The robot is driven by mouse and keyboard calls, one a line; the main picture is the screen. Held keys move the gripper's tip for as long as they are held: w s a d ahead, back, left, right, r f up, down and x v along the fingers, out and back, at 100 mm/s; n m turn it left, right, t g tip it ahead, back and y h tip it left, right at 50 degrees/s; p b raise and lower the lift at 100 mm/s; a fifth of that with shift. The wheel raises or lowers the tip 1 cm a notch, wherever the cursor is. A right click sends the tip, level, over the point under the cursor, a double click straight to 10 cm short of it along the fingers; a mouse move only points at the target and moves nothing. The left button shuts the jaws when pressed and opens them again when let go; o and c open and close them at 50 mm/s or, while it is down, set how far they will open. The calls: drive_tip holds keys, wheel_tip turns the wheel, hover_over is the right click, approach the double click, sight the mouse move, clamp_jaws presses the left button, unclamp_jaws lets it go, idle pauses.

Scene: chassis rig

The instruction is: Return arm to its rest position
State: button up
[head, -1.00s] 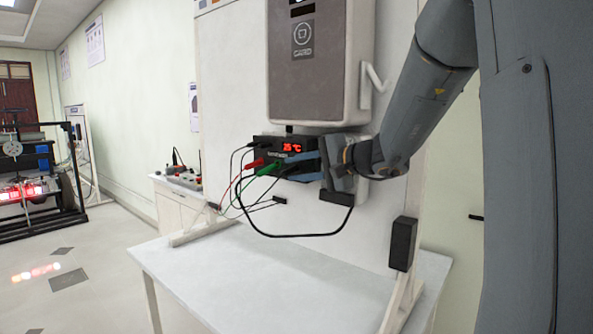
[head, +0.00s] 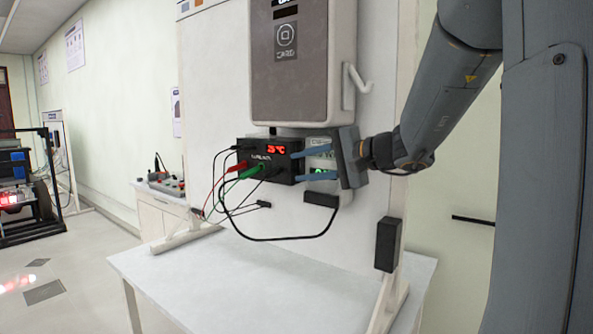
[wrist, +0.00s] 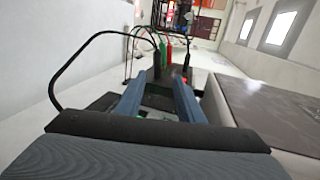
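My gripper partly hides a pale device (head: 321,163) with a green display.
A grey cabinet (head: 288,85) with a side hook hangs just above my gripper. Red, green and black leads plug into the box, and a black cable (head: 285,239) loops below. A white table (head: 220,270) stands below. A black block (head: 388,245) sits on the right post.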

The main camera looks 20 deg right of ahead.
idle(0.4)
drive_tip(key=s+a+f+n+g, duration=0.1)
drive_tip(key=s+a+f+g, duration=0.15)
drive_tip(key=f, duration=0.35)
drive_tip(key=s+a+f+n+g+h, duration=0.1)
drive_tip(key=s+a+f+g, duration=0.1)
drive_tip(key=s+a+f, duration=0.3)
drive_tip(key=s+a+f+n+g, duration=0.1)
drive_tip(key=s+a+f+g, duration=0.15)
drive_tip(key=f, duration=0.45)
drive_tip(key=s+d+f+n+g+h, duration=0.1)
drive_tip(key=s+f+n+g+h, duration=0.4)
drive_tip(key=s+f, duration=1)
drive_tip(key=s+n+h, duration=0.1)
drive_tip(key=n+h, duration=0.1)
drive_tip(key=n, duration=0.1)
drive_tip(key=shift+d+g, duration=0.35)
drive_tip(key=shift+g, duration=0.05)
drive_tip(key=shift+s+f, duration=0.1)
drive_tip(key=shift+c, duration=0.4)
